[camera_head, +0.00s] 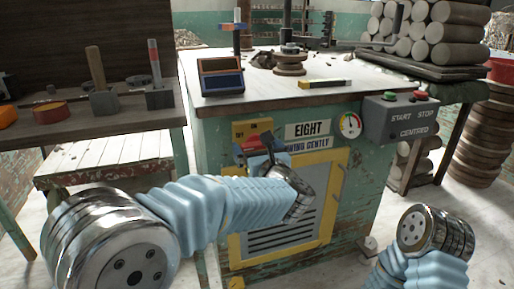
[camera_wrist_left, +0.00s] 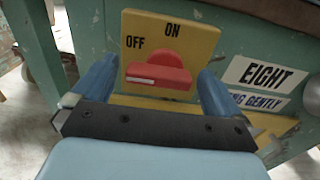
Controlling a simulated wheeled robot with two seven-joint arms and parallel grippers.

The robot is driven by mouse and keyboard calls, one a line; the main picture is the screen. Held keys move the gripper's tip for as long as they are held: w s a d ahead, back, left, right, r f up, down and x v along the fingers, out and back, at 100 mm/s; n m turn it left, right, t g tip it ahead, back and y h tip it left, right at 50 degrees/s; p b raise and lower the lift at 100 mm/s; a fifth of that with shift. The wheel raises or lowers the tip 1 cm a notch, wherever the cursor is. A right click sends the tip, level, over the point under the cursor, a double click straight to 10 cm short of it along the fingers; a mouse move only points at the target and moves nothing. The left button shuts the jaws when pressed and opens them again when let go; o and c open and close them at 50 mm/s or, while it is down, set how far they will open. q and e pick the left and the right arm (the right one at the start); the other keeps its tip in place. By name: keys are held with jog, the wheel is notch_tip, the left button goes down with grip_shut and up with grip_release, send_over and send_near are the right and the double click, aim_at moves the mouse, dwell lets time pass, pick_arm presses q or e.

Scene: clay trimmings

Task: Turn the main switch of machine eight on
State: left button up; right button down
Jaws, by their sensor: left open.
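The main switch is a red handle (camera_wrist_left: 158,74) on a yellow plate (camera_wrist_left: 199,40) marked OFF at the left and ON at the top. Its white-striped end points left, on the OFF side. In the head view the red handle (camera_head: 250,147) is partly hidden by my gripper. The EIGHT label (camera_head: 311,129) is right of the plate on the green machine front. My left gripper (camera_wrist_left: 158,68) is open, with one blue finger on each side of the handle; contact is not clear. It also shows in the head view (camera_head: 264,146). My right gripper is out of view.
A grey box with START and STOP buttons (camera_head: 398,117) and a round gauge (camera_head: 349,125) are right of the label. A yellow-framed vent (camera_head: 290,238) lies below. A wooden bench (camera_head: 75,115) with tools stands at left. Stacked clay logs (camera_head: 420,30) are at back right.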

pick_arm(q)
jog(key=shift+c, duration=0.5)
jog(key=c, duration=0.9)
